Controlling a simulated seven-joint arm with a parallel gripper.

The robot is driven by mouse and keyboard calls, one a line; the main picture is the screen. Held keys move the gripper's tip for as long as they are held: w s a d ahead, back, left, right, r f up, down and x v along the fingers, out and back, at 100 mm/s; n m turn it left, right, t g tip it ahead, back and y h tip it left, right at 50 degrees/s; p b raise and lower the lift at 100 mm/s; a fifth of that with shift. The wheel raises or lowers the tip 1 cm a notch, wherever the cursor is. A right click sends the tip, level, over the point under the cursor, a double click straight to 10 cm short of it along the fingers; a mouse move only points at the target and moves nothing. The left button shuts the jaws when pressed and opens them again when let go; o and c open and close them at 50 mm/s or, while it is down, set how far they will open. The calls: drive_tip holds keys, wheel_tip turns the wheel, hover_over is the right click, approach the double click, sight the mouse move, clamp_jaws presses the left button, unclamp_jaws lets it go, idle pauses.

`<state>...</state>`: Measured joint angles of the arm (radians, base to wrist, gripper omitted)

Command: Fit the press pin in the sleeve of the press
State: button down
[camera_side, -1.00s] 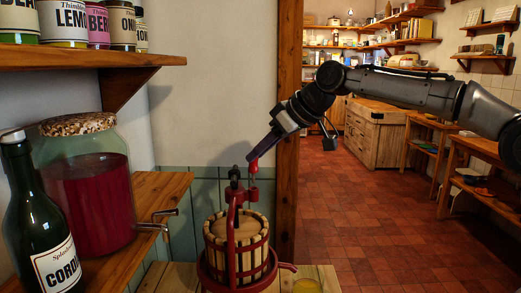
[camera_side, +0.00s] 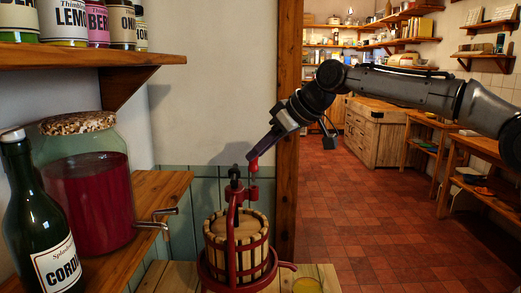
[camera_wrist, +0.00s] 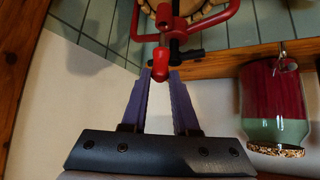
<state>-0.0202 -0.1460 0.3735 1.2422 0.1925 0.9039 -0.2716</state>
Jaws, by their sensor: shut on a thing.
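The press (camera_side: 236,240) stands at the lower middle of the side view, with a red frame around a slatted wooden basket. Its small red sleeve (camera_side: 253,194) sticks out to the right of the dark screw at the top. My gripper (camera_side: 252,157) is shut on the red end of the press pin (camera_side: 253,166), just above the sleeve. The pin points down, roughly upright; whether its lower tip touches the sleeve's mouth I cannot tell. In the wrist view the red pin (camera_wrist: 160,62) shows between my fingertips (camera_wrist: 160,75), in front of the press's red frame (camera_wrist: 182,28).
A shelf at the left holds a dark cordial bottle (camera_side: 42,220) and a big jar of red liquid (camera_side: 88,195) with a tap (camera_side: 165,217). A higher shelf (camera_side: 80,57) carries several tins. A wooden post (camera_side: 288,130) stands behind my gripper. The space right of the press is open.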

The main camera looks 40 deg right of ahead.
drive_tip(key=shift+f, duration=1.95)
drive_tip(key=c, duration=0.6)
unclamp_jaws()
drive_tip(key=v, duration=1.3)
drive_tip(key=shift+s+r, duration=0.25)
drive_tip(key=shift+r, duration=0.05)
drive_tip(key=shift+d, duration=0.1)
drive_tip(key=s+f, duration=0.4)
drive_tip(key=s, duration=0.5)
drive_tip(key=s+d+f+m+g+h, duration=0.1)
drive_tip(key=s+f, duration=0.5)
drive_tip(key=f, duration=0.4)
drive_tip(key=s+d+f+m+g+h, duration=0.1)
drive_tip(key=s+f+g, duration=0.1)
drive_tip(key=s+f, duration=0.5)
wheel_tip(320, 180, down, 4)
drive_tip(key=shift+r+m, duration=0.2)
drive_tip(key=shift+m, duration=0.1)
